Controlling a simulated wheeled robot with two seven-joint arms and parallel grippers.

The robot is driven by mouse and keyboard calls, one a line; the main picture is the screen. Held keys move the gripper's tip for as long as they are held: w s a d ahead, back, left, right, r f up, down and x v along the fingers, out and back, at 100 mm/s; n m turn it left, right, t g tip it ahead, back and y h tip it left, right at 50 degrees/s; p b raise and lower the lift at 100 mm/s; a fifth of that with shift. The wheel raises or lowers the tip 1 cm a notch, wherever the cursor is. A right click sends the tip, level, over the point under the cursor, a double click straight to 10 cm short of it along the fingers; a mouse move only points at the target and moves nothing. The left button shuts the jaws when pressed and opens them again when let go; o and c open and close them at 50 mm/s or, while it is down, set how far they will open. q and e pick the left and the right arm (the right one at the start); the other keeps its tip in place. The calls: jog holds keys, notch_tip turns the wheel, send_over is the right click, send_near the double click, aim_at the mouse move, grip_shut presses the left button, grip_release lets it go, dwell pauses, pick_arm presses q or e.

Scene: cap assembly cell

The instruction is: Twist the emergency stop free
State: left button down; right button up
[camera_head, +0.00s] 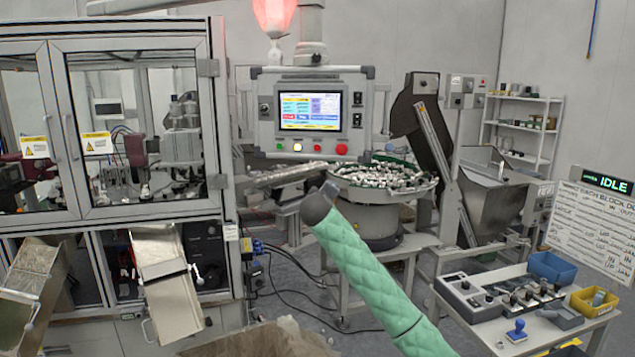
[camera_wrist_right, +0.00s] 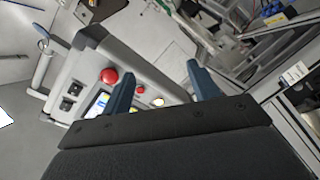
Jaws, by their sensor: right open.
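The emergency stop (camera_head: 341,149) is a red mushroom button at the lower right of the control panel (camera_head: 268,113), below its lit screen (camera_head: 310,111). In the right wrist view the emergency stop (camera_wrist_right: 109,75) shows as a large red knob, left of my left-hand finger and beyond it. My right gripper (camera_wrist_right: 163,78) is open and empty, with its two blue-grey fingers apart and no contact seen. In the head view my right arm, in a green sleeve, reaches up in front of the panel; its fingers cannot be made out there. My left gripper is not in view.
A smaller red button (camera_head: 317,148) and a lit button (camera_head: 297,147) sit beside the emergency stop. A feeder bowl (camera_head: 385,175) full of parts stands just below right. A glazed cabinet (camera_head: 135,130) stands left, and a bench with a blue bin (camera_head: 552,268) right.

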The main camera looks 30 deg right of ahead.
jog(key=h, duration=0.2)
send_near(342, 151)
jog(key=shift+m+t, duration=0.3)
jog(key=p+x, duration=0.4)
jog(key=x, duration=0.4)
jog(key=shift+w+d+f, duration=0.15)
jog(key=shift+w+d, duration=0.1)
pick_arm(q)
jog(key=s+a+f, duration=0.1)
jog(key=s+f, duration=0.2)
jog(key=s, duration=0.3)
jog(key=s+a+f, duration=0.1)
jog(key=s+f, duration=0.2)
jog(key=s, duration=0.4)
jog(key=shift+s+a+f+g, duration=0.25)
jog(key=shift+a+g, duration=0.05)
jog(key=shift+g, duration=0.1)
pick_arm(e)
jog(key=c, duration=1)
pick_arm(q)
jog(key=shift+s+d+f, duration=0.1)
pick_arm(e)
jog(key=shift+f, duration=0.1)
